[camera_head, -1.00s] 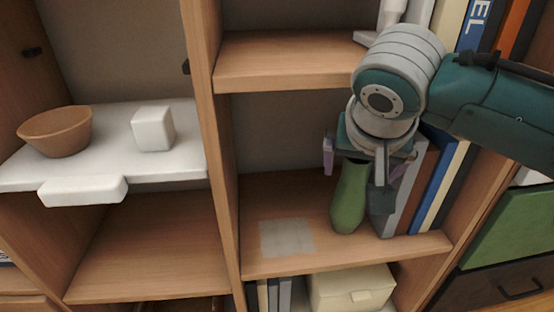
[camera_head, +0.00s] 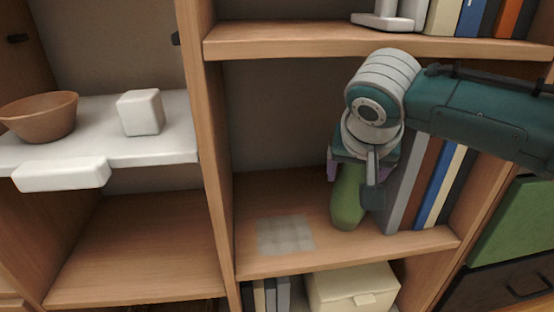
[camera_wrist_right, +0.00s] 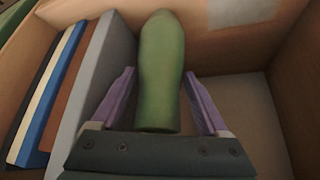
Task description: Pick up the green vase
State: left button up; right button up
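The green vase (camera_head: 347,204) stands upright on the middle wooden shelf, near its front edge and left of a row of books. My right gripper (camera_head: 356,174) points down over the vase's upper part, with one finger on either side. The wrist view shows the vase (camera_wrist_right: 161,75) between the purple fingers of the right gripper (camera_wrist_right: 160,74), with narrow gaps at the tips, so it looks open around the vase. My wrist hides the top of the vase in the head view. My left gripper is not in view.
Books (camera_head: 428,180) stand close to the right of the vase. A grey patch (camera_head: 285,235) lies on clear shelf to its left. An upper shelf (camera_head: 290,38) is above. A brown bowl (camera_head: 40,118) and white block (camera_head: 140,112) sit on a white shelf at left.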

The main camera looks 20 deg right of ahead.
grip_shut()
dwell(0.4)
jog(key=shift+r, duration=0.1)
